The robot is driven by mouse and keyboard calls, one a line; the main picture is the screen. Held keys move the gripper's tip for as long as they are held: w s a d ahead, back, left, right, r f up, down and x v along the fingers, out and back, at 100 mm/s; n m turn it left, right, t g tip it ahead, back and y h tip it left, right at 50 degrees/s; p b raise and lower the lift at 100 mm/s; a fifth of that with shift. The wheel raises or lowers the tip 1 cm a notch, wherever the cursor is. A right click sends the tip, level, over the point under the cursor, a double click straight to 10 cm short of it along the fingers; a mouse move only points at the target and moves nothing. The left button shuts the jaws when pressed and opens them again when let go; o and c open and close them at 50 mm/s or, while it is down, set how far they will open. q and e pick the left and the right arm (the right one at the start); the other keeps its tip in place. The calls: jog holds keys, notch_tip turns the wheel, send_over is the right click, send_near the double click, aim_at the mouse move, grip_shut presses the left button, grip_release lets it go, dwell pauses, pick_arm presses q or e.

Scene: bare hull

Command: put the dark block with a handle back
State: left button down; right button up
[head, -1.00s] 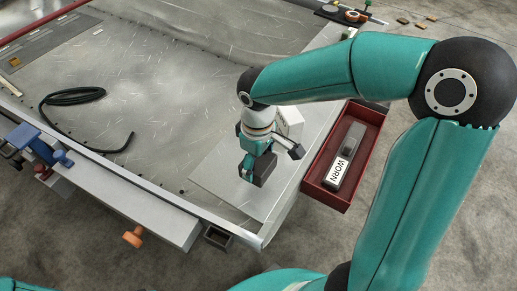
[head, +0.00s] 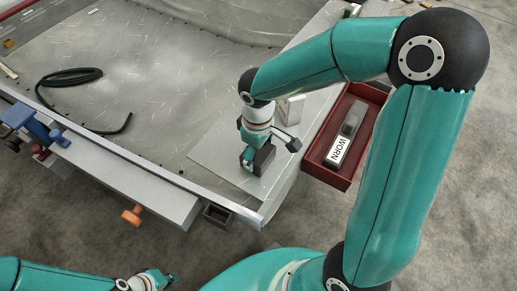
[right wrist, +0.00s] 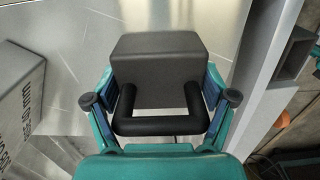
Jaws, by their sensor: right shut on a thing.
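The dark block (right wrist: 158,58) with a black bar handle (right wrist: 160,126) fills the middle of the right wrist view. My right gripper (right wrist: 160,88) is shut on it, one finger at each side. In the head view the block (head: 264,158) is at my right gripper (head: 251,157), over the smooth plate near the front corner of the metal hull. I cannot tell whether the block touches the plate. My left gripper (head: 158,280) is at the bottom edge, away from the block; its fingers are too small to judge.
A red tray (head: 324,177) holding a grey piece labelled WORN (head: 342,143) is right of the plate. A pale printed block (head: 290,108) stands just behind my right gripper. A black cable coil (head: 72,77), blue clamp (head: 20,118) and orange knob (head: 132,215) are left.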

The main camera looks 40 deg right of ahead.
jog(key=shift+w, duration=0.1)
jog(key=o, duration=1.7)
jog(key=shift+r, duration=0.1)
notch_tip(320, 180, up, 12)
jog(key=p, duration=0.3)
jog(key=shift+r, duration=0.1)
